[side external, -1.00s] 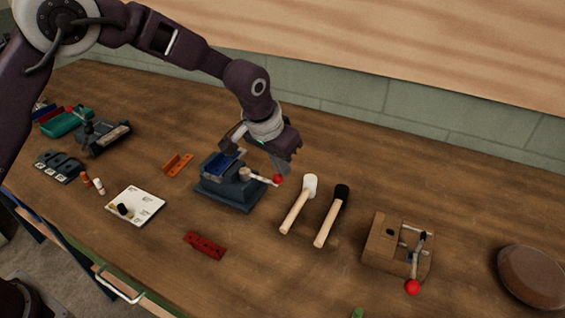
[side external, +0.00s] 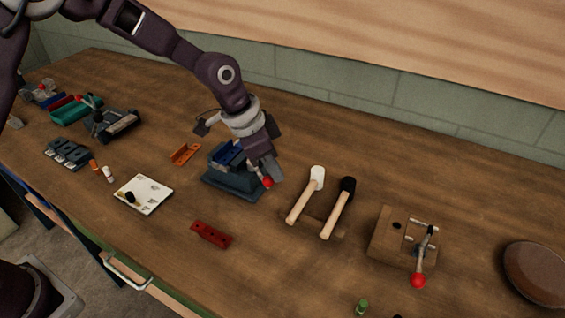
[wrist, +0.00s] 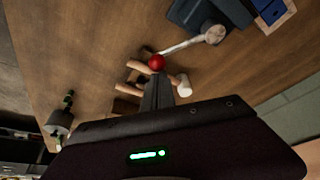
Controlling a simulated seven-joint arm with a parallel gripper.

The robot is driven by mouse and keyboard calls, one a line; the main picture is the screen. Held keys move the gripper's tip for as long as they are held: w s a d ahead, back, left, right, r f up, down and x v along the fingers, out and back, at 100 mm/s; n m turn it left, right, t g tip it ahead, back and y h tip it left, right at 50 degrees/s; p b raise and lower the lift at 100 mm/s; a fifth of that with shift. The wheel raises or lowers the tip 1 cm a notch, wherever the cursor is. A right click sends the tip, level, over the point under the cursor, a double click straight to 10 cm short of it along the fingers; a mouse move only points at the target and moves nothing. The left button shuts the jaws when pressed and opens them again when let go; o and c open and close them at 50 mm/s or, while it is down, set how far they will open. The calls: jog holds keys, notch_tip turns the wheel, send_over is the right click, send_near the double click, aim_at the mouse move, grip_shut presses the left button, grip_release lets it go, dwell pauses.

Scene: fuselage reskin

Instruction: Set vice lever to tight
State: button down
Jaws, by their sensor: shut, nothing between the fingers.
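The blue-grey vice (side external: 228,186) stands on the bench near the middle of the side view. Its pale lever (wrist: 183,45) runs from a round hub to a red ball (side external: 267,183). The ball also shows in the wrist view (wrist: 156,62). My gripper (side external: 273,174) is shut and empty, pointing down right beside the ball. In the wrist view its closed fingers (wrist: 157,92) end just below the ball; I cannot tell whether they touch it. In the side view my gripper hides part of the lever.
Two mallets (side external: 305,200) (side external: 337,212) lie right of the vice. A wooden block (side external: 388,248) with its own red-knobbed lever (side external: 418,281) stands farther right. An orange bracket (side external: 185,153) and red bar (side external: 211,235) lie left and in front. Bare bench separates them.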

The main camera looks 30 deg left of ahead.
jog(key=s+m, duration=0.1)
jog(key=a+m, duration=0.1)
jog(key=shift+s+a+m+g+h, duration=0.2)
jog(key=shift+s+m+g+h, duration=0.1)
jog(key=shift+s+g, duration=0.1)
jog(key=shift+s+a+m+g, duration=0.6)
jog(key=shift+s+a+m, duration=0.65)
jog(key=shift+m, duration=0.35)
jog(key=shift+w+a, duration=0.1)
jog(key=shift+a, duration=0.05)
notch_tip(320, 180, up, 11)
jog(key=shift+d+f, duration=0.15)
jog(key=shift+d, duration=0.1)
